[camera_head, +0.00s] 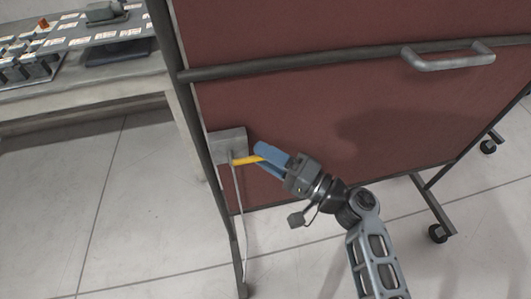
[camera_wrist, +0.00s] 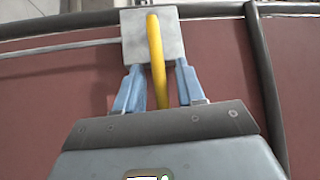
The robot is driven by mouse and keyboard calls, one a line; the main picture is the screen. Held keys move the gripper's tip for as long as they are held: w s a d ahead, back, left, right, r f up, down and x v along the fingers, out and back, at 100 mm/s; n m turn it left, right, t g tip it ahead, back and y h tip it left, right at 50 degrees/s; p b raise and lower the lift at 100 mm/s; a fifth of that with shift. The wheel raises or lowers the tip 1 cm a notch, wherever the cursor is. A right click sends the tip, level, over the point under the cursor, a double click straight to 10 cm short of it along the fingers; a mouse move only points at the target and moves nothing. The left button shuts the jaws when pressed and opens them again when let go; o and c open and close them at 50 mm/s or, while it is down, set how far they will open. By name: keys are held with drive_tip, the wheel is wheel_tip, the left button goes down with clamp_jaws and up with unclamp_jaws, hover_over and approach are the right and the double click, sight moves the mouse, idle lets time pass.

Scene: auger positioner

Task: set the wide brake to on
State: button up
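The brake is a grey box (camera_head: 228,145) low on the left post of a dark red wheeled panel, with a yellow lever (camera_head: 246,160) sticking out to the right. My gripper (camera_head: 264,155) is at the lever's outer end in the head view. In the wrist view, the grey box (camera_wrist: 152,40) is straight ahead and the yellow lever (camera_wrist: 156,55) runs between the two blue fingers of my gripper (camera_wrist: 157,90). The fingers stand apart, with a gap visible on each side of the lever. The lever's near end is hidden behind the gripper body.
The red panel (camera_head: 300,110) stands close behind my gripper, with a grey handle (camera_head: 448,57) at its upper right. A thin rod (camera_head: 239,205) runs down from the box. A caster (camera_head: 438,233) is at lower right. A workbench (camera_head: 90,97) stands at the left; the floor between is clear.

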drive_tip(key=shift+w+a, duration=0.1)
drive_tip(key=shift+a, duration=0.1)
drive_tip(key=shift+c, duration=0.2)
clamp_jaws()
idle(0.4)
